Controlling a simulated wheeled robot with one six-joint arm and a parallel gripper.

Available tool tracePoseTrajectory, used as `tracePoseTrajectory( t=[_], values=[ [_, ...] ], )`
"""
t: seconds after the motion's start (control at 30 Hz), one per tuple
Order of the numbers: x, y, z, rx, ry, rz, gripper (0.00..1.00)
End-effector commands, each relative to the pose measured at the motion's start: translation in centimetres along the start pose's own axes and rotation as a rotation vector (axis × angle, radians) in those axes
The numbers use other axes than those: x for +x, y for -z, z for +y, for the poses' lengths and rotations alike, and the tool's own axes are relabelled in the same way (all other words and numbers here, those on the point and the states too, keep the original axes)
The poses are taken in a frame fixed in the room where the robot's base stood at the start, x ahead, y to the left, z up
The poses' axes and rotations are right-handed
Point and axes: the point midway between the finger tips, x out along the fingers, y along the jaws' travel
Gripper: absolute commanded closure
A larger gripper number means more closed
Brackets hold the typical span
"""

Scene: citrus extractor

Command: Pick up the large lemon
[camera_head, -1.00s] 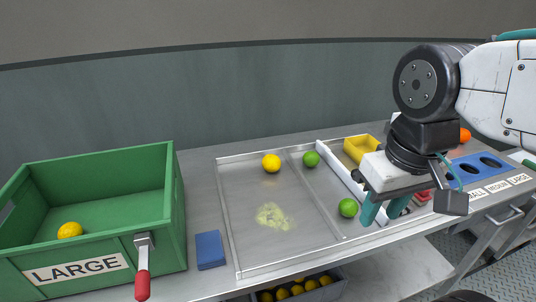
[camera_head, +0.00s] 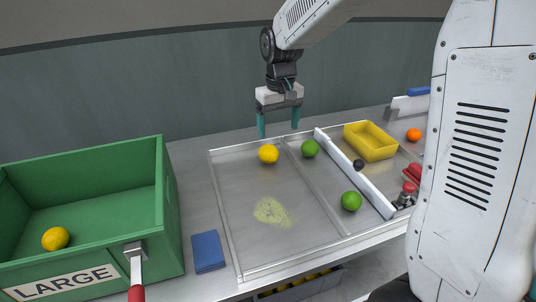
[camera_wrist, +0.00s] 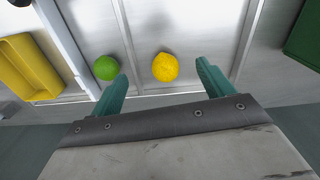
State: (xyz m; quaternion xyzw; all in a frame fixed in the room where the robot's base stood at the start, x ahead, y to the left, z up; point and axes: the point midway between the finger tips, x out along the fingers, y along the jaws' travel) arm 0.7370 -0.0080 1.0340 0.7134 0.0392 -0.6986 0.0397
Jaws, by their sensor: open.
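A yellow lemon (camera_head: 268,154) lies in the back part of the shallow metal tray (camera_head: 226,215); it also shows in the wrist view (camera_wrist: 165,67). My gripper (camera_head: 279,130) is open and empty, above and behind the lemon, with its fingers pointing down. Another yellow lemon (camera_head: 55,239) lies inside the green crate marked LARGE (camera_head: 105,252).
A green lime (camera_head: 310,148) lies right of the lemon, close to the left finger in the wrist view (camera_wrist: 106,68). Another lime (camera_head: 351,201) lies nearer the front. A white divider (camera_head: 358,178), yellow bin (camera_head: 371,142) and blue block (camera_head: 208,251) stand around.

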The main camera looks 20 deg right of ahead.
Motion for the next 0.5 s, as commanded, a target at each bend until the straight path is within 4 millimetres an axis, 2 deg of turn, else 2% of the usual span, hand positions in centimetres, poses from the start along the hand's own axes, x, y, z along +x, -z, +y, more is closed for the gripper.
tracePoseTrajectory(
  t=[0.03, 0.1, 0.2, 0.3, 0.5],
  values=[
    [1.6, 1.6, -0.1, -0.007, 0.001, -0.01, 0.2],
    [3.3, 3.4, -0.2, -0.014, 0.001, -0.016, 0.2],
    [5.0, 5.0, -0.3, -0.022, 0.002, -0.019, 0.2],
    [6.0, 5.9, -0.5, -0.027, 0.002, -0.021, 0.2],
    [8.2, 6.1, -0.5, -0.028, 0.002, -0.024, 0.2]
  ],
)
